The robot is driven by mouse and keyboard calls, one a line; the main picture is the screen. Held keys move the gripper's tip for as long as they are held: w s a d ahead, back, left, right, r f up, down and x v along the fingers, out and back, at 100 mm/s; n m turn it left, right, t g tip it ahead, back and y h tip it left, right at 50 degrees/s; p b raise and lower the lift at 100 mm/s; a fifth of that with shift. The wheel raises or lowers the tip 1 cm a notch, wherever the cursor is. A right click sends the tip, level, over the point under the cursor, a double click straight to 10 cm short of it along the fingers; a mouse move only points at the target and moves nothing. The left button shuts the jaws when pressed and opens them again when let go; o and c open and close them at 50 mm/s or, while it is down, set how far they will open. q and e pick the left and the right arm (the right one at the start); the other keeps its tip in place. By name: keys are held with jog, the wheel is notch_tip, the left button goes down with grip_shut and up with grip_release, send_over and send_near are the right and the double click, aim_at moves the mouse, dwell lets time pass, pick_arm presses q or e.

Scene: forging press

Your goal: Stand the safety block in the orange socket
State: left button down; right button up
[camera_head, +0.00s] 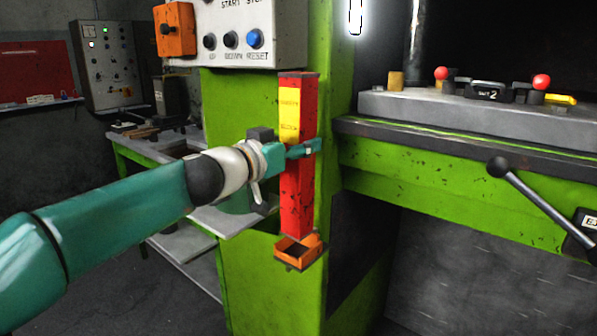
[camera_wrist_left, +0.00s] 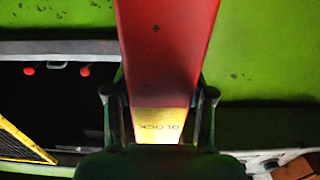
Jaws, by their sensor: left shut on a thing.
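The safety block is a long red bar (camera_head: 297,190) with a yellow label, upright in front of the green press column. My left gripper (camera_head: 303,149) is shut around it, just below the label. In the left wrist view the block (camera_wrist_left: 168,50) runs between the two fingers (camera_wrist_left: 158,112), with part of the label showing. The orange socket (camera_head: 298,252) is a small open box on the column. The block's lower end is at the socket's back rim in the picture, and the socket's dark inside shows in front of it. I cannot tell the exact gap. My right gripper is out of view.
A control box (camera_head: 245,35) with buttons hangs above the block. The green press table (camera_head: 440,185) with a black-handled lever (camera_head: 535,195) stands to the right. A workbench (camera_head: 165,150) stands behind my left arm.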

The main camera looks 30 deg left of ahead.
aim_at(298, 173)
pick_arm(q)
jog(key=shift+w+a+f+b, duration=0.15)
jog(key=shift+f+b, duration=0.55)
jog(key=shift+f, duration=0.4)
jog(key=shift+w+a+f+b, duration=0.1)
jog(key=shift+w+f+b, duration=0.1)
jog(key=shift+f+b, duration=0.7)
jog(key=shift+w+a+f+b, duration=0.15)
jog(key=shift+f+b, duration=0.4)
jog(key=shift+f, duration=0.7)
jog(key=shift+w, duration=0.15)
jog(key=shift+f, duration=0.1)
jog(key=shift+c, duration=2)
grip_release()
jog(key=shift+f, duration=0.25)
jog(key=shift+r, duration=0.1)
